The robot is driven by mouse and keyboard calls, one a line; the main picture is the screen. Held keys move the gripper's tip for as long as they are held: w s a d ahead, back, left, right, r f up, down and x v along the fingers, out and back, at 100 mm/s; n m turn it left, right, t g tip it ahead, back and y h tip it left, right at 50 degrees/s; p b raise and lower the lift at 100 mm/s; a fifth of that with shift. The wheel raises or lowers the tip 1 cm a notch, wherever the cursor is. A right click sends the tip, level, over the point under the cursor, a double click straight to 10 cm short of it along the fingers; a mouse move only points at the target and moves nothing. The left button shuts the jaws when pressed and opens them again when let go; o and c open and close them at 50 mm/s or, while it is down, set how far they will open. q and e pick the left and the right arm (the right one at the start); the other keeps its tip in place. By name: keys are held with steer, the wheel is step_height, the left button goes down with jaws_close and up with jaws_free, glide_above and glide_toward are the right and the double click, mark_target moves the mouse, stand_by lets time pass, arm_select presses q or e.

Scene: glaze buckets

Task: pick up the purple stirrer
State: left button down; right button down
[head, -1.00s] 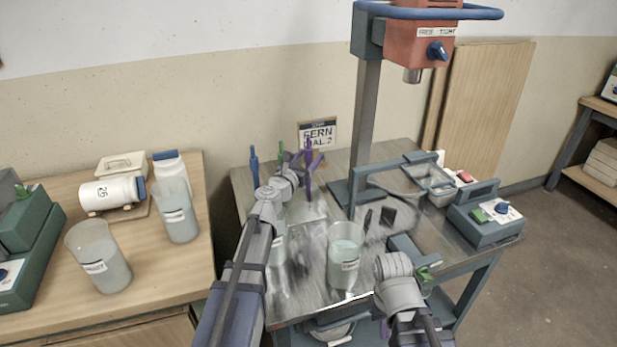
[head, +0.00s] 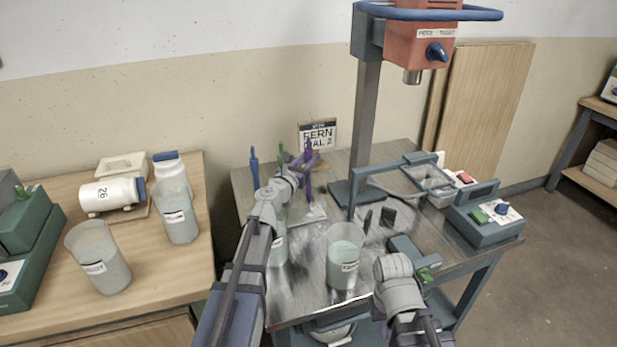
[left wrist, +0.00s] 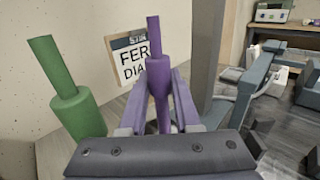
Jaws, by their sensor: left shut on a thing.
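The purple stirrer (head: 308,150) stands upright at the back of the metal cart, in front of the FERN sign. In the left wrist view the stirrer (left wrist: 154,45) rises between the two fingers of my left gripper (left wrist: 158,100). My left gripper (head: 303,166) is shut on it.
A green stirrer (left wrist: 75,102) stands close left of the gripper, and a blue stirrer (head: 254,166) further left. The FERN sign (head: 317,134) is behind. A beaker (head: 345,255) stands in front. The mixer post (head: 364,125) rises to the right.

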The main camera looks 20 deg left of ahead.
arm_select(q)
steer(key=shift+r, duration=0.15)
step_height(320, 180, up, 10)
steer(key=p, duration=1)
step_height(320, 180, up, 8)
steer(key=p, duration=0.8)
steer(key=shift+r, duration=0.1)
stand_by(0.4)
